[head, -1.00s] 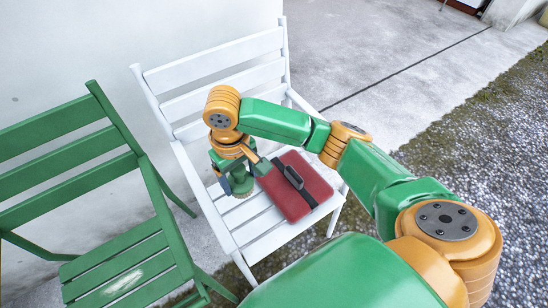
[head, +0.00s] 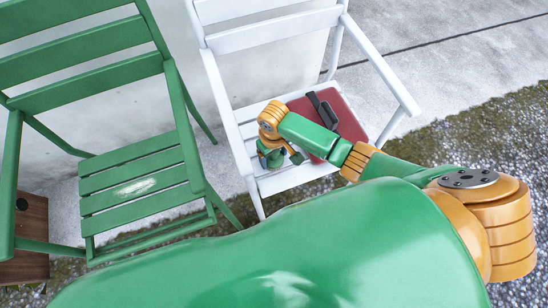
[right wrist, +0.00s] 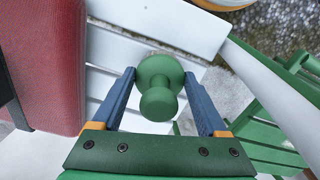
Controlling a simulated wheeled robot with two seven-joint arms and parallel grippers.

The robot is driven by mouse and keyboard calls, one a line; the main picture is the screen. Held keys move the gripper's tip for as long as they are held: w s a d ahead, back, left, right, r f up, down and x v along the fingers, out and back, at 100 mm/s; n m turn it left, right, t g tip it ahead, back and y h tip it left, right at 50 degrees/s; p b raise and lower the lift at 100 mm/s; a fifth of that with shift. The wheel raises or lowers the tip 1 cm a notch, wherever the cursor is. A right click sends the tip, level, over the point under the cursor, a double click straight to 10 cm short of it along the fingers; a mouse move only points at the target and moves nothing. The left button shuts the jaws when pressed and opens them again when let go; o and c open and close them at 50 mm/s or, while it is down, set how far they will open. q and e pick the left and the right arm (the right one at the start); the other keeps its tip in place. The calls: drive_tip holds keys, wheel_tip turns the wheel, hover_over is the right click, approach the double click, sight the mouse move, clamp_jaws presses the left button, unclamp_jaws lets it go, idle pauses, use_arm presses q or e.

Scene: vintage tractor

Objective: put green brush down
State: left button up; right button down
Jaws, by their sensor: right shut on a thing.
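My right gripper (right wrist: 158,82) is shut on the green brush, a round green body with a knob handle (right wrist: 158,103). In the right wrist view the blue fingers sit on either side of the body. In the head view my right gripper (head: 271,160) is over the seat of the white chair (head: 245,133), left of the red case. The brush is mostly hidden there by my wrist. I cannot tell whether it touches the slats. My left gripper is not in view.
The red case (head: 346,112) with a dark item on it (head: 322,108) lies on the white seat, also large at left in the right wrist view (right wrist: 52,60). A green chair (head: 140,172) stands left, a wooden box (head: 32,235) beyond it. White armrests flank the seat.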

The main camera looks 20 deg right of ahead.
drive_tip(key=shift+f, duration=0.2)
unclamp_jaws()
wheel_tip(320, 180, up, 12)
drive_tip(key=p, duration=0.5)
drive_tip(key=shift+r, duration=0.25)
